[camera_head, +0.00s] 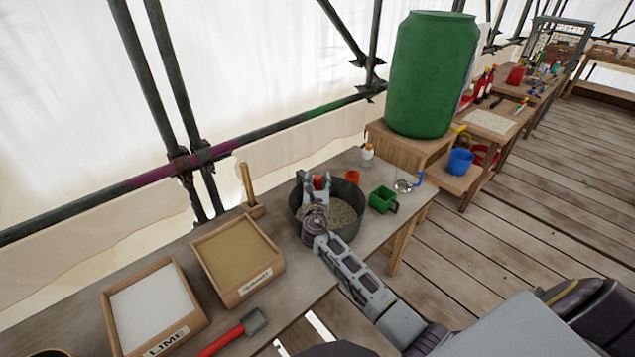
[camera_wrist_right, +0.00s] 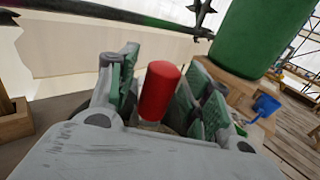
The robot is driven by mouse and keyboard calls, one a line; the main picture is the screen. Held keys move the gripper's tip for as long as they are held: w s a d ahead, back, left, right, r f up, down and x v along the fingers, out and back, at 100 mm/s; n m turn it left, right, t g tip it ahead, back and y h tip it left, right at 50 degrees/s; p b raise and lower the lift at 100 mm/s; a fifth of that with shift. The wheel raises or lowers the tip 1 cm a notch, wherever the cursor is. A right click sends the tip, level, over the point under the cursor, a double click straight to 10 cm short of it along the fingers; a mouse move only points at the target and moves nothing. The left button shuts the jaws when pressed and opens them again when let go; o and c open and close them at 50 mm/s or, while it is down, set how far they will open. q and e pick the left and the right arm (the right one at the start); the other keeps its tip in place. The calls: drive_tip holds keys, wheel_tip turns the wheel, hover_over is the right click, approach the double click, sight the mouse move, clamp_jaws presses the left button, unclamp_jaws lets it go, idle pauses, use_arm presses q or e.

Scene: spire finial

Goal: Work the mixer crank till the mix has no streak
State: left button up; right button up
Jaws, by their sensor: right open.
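The mixer is a dark round tub (camera_head: 352,232) on the bench, with a grey-beige mix (camera_head: 342,214) inside. The frames are too small to tell whether it is streaked. The crank's red upright knob (camera_head: 319,182) stands over the tub; it shows large in the right wrist view (camera_wrist_right: 159,92). My right gripper (camera_head: 316,178) is over the tub with its green-padded fingers open, one on each side of the knob. A gap shows on the knob's right; contact on the left is unclear. The gripper and forearm hide the crank arm. My left gripper is not in view.
A sand-coloured tray (camera_head: 275,287) and a LIME tray (camera_head: 190,340) stand left of the tub. A red-handled trowel (camera_head: 230,335) lies in front. A green cup (camera_head: 382,199) and an orange cup (camera_head: 352,177) are close by. A green barrel (camera_head: 430,75) stands behind right.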

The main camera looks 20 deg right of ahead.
drive_tip(key=shift+c, duration=0.2)
clamp_jaws()
idle(0.3)
